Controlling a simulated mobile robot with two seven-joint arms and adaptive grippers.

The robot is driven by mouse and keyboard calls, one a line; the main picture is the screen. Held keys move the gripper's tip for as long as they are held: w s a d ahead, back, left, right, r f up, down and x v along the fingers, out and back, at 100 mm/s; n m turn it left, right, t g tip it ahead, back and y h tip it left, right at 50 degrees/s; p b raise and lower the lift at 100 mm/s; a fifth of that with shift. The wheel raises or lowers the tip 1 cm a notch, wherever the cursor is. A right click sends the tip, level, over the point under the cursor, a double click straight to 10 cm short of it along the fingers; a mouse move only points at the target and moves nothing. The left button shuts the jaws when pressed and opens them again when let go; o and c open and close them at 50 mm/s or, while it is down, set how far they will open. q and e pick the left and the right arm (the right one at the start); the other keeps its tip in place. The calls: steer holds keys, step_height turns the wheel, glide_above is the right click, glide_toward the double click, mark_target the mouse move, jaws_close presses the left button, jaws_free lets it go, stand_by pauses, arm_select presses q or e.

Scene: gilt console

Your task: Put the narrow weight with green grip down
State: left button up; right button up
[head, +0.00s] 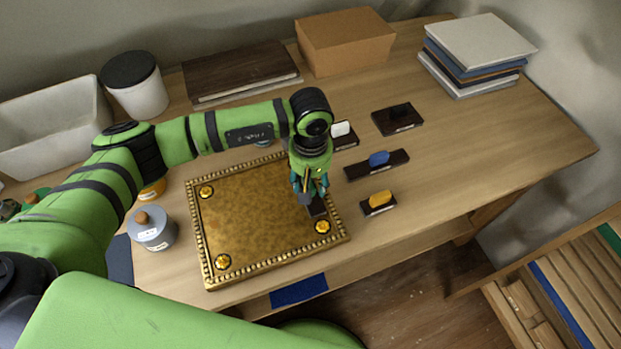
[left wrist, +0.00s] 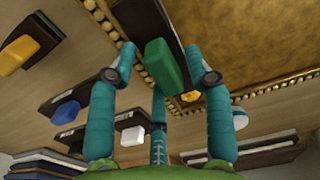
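The narrow weight with green grip has a dark bar base (head: 317,208) over the right part of the gilt tray (head: 255,210), near its beaded rim. In the left wrist view its green grip (left wrist: 163,66) stands between the fingers of my left gripper (left wrist: 162,76). Gaps show between the grip and the left and right fingers, so the gripper looks open around it. In the head view my left gripper (head: 311,190) points down and hides most of the grip. I cannot tell whether the base touches the tray. My right gripper is out of view.
A grey lidded jar (head: 152,232) is on the left. A box (head: 345,45) and stacked books (head: 478,45) are behind. Table is free at right.

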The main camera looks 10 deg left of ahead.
mark_target(311, 181)
arm_select(q)
steer(key=shift+r, duration=0.45)
step_height(311, 181, up, 12)
steer(key=b, duration=0.3)
steer(key=shift+f, duration=0.25)
